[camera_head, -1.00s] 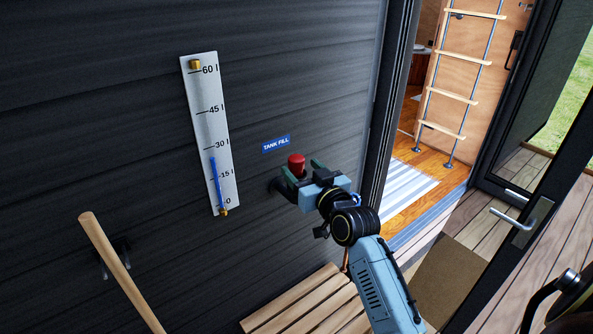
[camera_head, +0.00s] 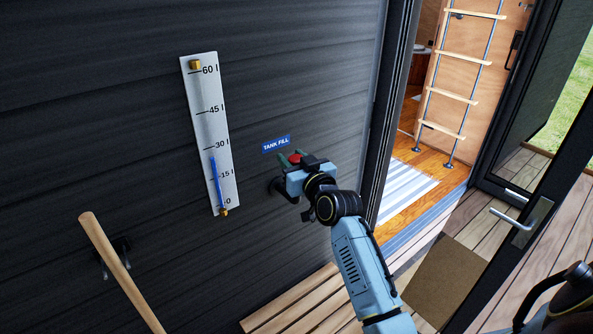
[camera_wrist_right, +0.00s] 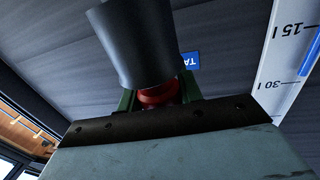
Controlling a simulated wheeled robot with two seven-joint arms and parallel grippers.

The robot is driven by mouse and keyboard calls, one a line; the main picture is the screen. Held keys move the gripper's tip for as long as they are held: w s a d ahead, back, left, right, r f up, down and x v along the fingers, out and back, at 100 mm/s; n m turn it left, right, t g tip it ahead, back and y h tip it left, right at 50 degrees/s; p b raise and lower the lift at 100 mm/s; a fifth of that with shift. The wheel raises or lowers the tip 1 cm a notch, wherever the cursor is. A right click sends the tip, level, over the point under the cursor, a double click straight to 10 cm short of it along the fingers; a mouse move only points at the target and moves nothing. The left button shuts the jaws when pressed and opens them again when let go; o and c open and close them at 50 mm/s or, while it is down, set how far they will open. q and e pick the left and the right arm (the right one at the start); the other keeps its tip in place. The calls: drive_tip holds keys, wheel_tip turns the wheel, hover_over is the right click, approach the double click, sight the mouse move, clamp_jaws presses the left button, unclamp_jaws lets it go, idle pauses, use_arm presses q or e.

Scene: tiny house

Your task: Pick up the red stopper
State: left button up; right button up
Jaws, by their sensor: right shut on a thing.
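The red stopper (camera_head: 295,158) is at the dark wall just below the blue TANK FILL label (camera_head: 276,144). My right gripper (camera_head: 291,160) has its green fingers on either side of the stopper and is shut on it. In the right wrist view the red stopper (camera_wrist_right: 160,95) shows between the green fingers, partly hidden by a dark pipe (camera_wrist_right: 135,40) in front. In the head view the dark pipe (camera_head: 279,188) sits just below the gripper. I cannot tell whether the stopper is still seated in the pipe. My left gripper is not in view.
A white level gauge (camera_head: 210,130) with a blue column is on the wall to the left. A wooden handle (camera_head: 120,270) leans at lower left. A slatted bench (camera_head: 300,300) is below. An open doorway with a ladder (camera_head: 455,97) is at right.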

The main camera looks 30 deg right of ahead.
drive_tip(key=shift+c, duration=0.7)
